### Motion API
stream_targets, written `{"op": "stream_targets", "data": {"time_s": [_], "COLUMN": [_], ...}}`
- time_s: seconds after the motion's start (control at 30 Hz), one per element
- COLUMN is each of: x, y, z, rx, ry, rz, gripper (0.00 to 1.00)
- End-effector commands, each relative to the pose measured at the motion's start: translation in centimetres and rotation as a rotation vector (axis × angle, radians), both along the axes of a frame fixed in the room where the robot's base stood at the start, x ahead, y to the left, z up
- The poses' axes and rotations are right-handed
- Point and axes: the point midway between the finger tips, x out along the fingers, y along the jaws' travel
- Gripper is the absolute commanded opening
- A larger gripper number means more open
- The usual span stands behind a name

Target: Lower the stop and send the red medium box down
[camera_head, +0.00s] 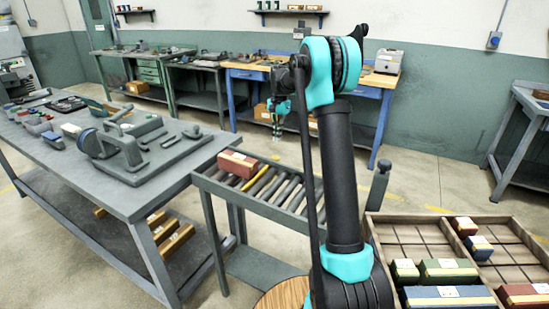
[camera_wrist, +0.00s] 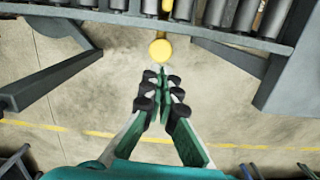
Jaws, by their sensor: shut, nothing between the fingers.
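The red box (camera_head: 238,164) with a white label sits at the upper left end of the roller conveyor (camera_head: 205,181). A yellow bar (camera_head: 257,180), which looks like the stop, lies across the rollers just right of the box. In the wrist view a round yellow knob (camera_wrist: 160,50) sticks out past the conveyor's side rail, in line with a yellow piece among the rollers. My gripper (camera_wrist: 162,72) is shut and empty, its fingertips close to the knob; contact cannot be told. In the head view my gripper (camera_head: 277,138) shows beyond the conveyor. The wrist view does not show the box.
A grey workbench (camera_head: 125,200) with a clamp-like fixture (camera_head: 125,150) stands left of the conveyor. A divided wooden tray (camera_head: 400,232) with several coloured boxes is at the right. A blue-legged bench (camera_head: 350,82) stands behind. Bare floor lies between.

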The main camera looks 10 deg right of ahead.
Motion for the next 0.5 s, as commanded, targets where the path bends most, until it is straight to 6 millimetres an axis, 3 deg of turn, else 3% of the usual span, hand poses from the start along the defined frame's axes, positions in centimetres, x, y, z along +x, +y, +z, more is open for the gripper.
{"op": "stream_targets", "data": {"time_s": [0.33,0.5], "x": [0.0,-0.1], "y": [0.0,0.1], "z": [-0.1,-1.2], "rx": [0.0,0.0], "ry": [0.0,0.0], "rz": [0.001,0.001], "gripper": [0.0,0.0]}}
